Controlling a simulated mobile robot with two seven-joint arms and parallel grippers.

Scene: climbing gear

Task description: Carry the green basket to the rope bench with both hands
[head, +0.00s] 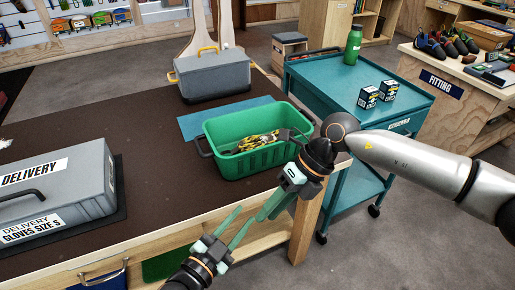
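The green basket (245,162) stands upright on the brown table, partly over a teal mat (200,122). Yellow and black gear lies inside it. A dark handle (203,147) sticks out on its left end, and another dark handle (302,134) shows at its right end. My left gripper (235,226) is open and empty in front of the basket, apart from it. My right gripper (268,212) hangs in front of the basket's right side, pointing down; its fingers overlap in view. Neither gripper holds the basket. I cannot identify the rope bench in this view.
The brown table (130,95) carries a grey delivery case (60,190) at left and a grey toolbox (213,75) behind the basket. A teal cart (345,80) with a green bottle (353,45) and two small boxes stands right. The fitting bench (440,85) is beyond it.

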